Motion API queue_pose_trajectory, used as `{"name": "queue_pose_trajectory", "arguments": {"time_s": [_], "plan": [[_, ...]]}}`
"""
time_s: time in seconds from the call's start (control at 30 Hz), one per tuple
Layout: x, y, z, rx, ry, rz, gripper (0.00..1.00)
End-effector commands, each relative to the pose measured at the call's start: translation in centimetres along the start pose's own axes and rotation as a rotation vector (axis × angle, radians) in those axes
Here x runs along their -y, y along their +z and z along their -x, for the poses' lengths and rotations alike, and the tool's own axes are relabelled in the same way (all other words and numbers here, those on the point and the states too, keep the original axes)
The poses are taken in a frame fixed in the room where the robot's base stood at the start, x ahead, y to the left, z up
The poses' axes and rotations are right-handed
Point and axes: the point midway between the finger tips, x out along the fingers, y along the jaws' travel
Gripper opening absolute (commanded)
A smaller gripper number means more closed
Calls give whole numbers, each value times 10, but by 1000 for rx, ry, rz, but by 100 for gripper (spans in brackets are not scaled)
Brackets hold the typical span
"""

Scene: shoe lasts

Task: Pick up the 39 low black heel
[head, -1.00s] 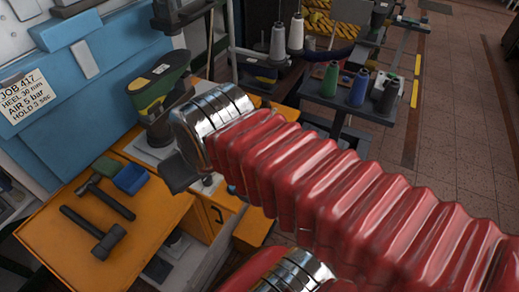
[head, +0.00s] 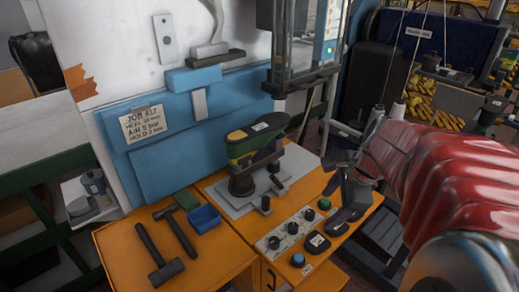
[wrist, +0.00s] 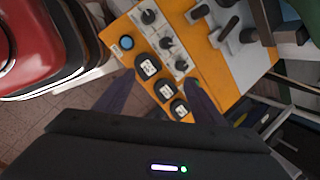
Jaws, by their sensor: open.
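Three black heels with white labels stand in a row on the orange bench in the wrist view: one nearest the blue knob (wrist: 148,67), a middle one (wrist: 166,90) and a far one (wrist: 180,109). The label numbers are too small to read, so I cannot tell which is the 39 low one. In the head view one black heel (head: 317,243) shows at the bench's front edge; my gripper hides the others. My gripper (head: 335,202) is open and empty above the row. Its dark purple fingers lie either side of the heels in the wrist view (wrist: 158,77).
Hammers (head: 160,254) and a blue tray (head: 204,218) lie at the left. A blue press body stands behind.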

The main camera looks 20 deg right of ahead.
Motion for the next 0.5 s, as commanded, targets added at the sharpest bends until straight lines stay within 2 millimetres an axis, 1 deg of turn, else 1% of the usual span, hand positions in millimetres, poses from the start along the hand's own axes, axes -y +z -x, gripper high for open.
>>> {"name": "queue_pose_trajectory", "arguments": {"time_s": [0.03, 0.1, 0.2, 0.3, 0.4, 0.5], "plan": [[4, -17, -3, 6, 5, -115, 63], [10, -37, -7, 18, 6, -278, 63], [16, -66, -11, 36, 7, -494, 63], [20, -87, -14, 51, 7, -660, 63], [21, -100, -16, 61, 8, -762, 63], [22, -105, -16, 65, 8, -801, 63]]}}
